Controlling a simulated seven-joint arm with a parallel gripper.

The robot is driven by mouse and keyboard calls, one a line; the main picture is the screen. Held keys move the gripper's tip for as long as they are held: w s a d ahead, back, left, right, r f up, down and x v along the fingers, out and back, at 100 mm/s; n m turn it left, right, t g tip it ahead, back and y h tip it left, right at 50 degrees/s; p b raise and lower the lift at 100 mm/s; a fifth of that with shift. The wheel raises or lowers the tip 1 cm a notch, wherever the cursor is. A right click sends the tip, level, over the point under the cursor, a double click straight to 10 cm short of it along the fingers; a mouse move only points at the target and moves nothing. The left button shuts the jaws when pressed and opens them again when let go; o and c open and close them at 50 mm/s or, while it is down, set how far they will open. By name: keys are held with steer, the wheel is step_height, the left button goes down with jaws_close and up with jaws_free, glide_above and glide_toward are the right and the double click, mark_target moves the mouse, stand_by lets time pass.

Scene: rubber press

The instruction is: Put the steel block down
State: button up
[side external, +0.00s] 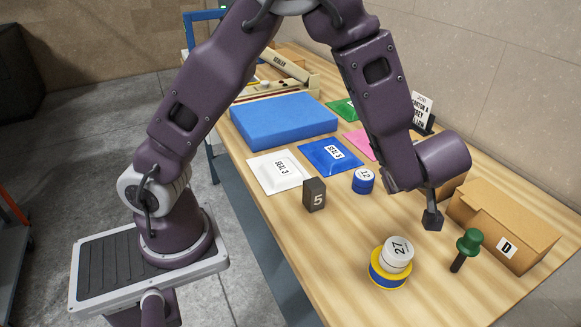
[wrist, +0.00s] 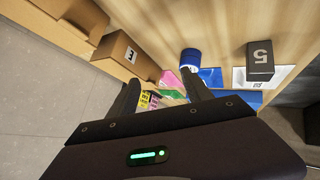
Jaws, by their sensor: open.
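The dark grey block marked 5 (side external: 314,195), which I take for the steel block, stands upright on the wooden table beside the white packet. It also shows in the wrist view (wrist: 261,62), right of the fingers and apart from them. My gripper (side external: 432,218) is over the right part of the table, well right of the block. In the wrist view my gripper (wrist: 165,90) has its two dark fingers spread, with nothing held between them.
A white cylinder marked 27 (side external: 397,251) sits on a yellow and blue piece (side external: 389,276). A blue cylinder marked 12 (side external: 363,182), flat packets (side external: 330,155) and a blue slab (side external: 283,120) lie farther back.

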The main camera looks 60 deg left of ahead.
steer(key=w+d+r+m+t+h, duration=0.3)
steer(key=r+h, duration=0.1)
steer(key=r, duration=0.5)
steer(key=s+d+r+m+h, duration=0.4)
steer(key=s+r+m+h, duration=0.3)
steer(key=s+r, duration=0.4)
steer(key=s+a+f+m+g+y, duration=0.1)
steer(key=s+a+f, duration=0.3)
steer(key=s, duration=0.6)
steer(key=s+a+f+m+g+y, duration=0.2)
steer(key=s+a+f+m+y, duration=0.1)
steer(key=s+a, duration=0.4)
steer(key=s+f+m, duration=0.1)
steer(key=s, duration=0.2)
steer(key=shift+s+m+g, duration=0.15)
steer(key=shift+m+g, duration=0.15)
